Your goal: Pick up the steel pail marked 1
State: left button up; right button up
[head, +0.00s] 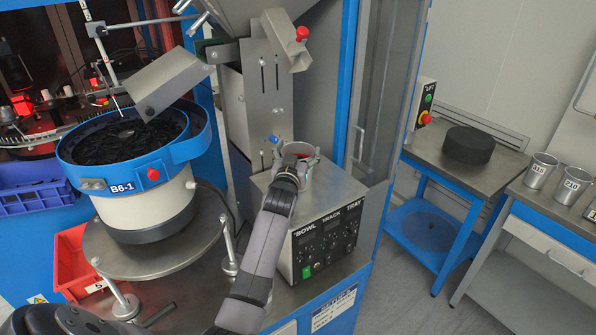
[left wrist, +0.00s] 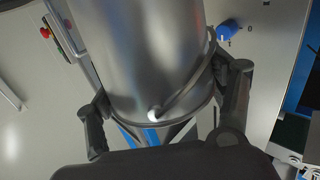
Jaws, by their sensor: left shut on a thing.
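My left gripper (head: 297,155) reaches to the steel chute above the control box and is shut on a steel pail (head: 308,176). Much of the pail is hidden behind the gripper and wrist in the head view. In the left wrist view, the shiny pail (left wrist: 140,50) fills the middle, between the two dark fingers of the gripper (left wrist: 165,110). A thin wire handle crosses the front of the pail. I cannot see a mark on it. My right gripper is not in view.
The control box (head: 325,232) stands under the pail, with the steel chute (head: 268,100) right behind. The blue bowl feeder (head: 118,190) is at left. More steel pails (head: 541,170) stand on the right bench; a black round block (head: 468,146) sits on another table.

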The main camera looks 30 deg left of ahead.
pick_arm(q)
jog(key=c, duration=0.4)
jog(key=shift+r, duration=0.2)
jog(key=shift+c, duration=0.4)
